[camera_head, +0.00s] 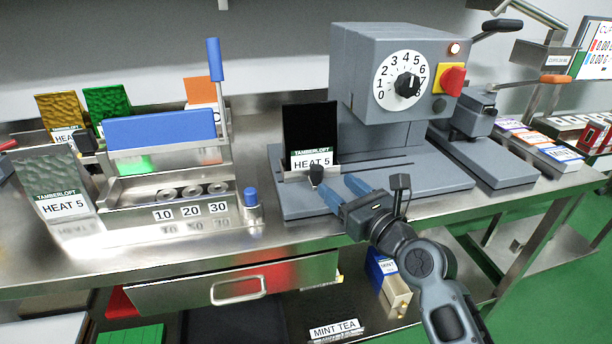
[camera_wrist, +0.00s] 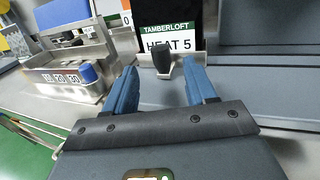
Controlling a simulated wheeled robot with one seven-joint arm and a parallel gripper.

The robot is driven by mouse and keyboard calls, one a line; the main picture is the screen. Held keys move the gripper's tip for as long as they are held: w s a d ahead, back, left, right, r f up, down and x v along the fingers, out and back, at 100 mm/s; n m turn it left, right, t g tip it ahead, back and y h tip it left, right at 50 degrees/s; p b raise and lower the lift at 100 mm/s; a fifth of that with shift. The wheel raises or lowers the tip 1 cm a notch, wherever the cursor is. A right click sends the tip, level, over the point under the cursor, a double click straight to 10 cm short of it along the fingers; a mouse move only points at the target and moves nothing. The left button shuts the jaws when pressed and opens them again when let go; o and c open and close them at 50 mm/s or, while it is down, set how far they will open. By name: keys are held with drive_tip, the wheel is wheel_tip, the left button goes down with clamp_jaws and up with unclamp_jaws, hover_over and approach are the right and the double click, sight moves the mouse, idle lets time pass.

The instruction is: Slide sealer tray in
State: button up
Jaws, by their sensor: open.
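The heat sealer (camera_head: 365,60) stands at the middle of the bench, with a numbered dial and a red knob on a yellow plate. Its tray (camera_head: 297,178) sits at the front left of the sealer base and holds an upright black pouch (camera_head: 310,128) labelled TAMBERLOFT HEAT 5. A dark handle knob (camera_head: 316,175) sticks up at the tray's front; it also shows in the wrist view (camera_wrist: 161,58). My gripper (camera_head: 336,184) is open and empty. In the wrist view its blue fingertips (camera_wrist: 160,70) lie on either side of the knob, and I cannot tell whether they touch it.
A blue-lidded sealer (camera_head: 160,130) with 10, 20, 30 buttons stands at left, beside a tilted HEAT 5 pouch (camera_head: 55,190). A lever press (camera_head: 480,110) stands at right. A drawer (camera_head: 235,285) is below the bench front.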

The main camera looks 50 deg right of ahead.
sight(321, 172)
drive_tip(key=x, duration=0.7)
drive_tip(key=shift+w+p, duration=0.1)
drive_tip(key=shift+p, duration=0.25)
drive_tip(key=shift+f, duration=0.1)
clamp_jaws()
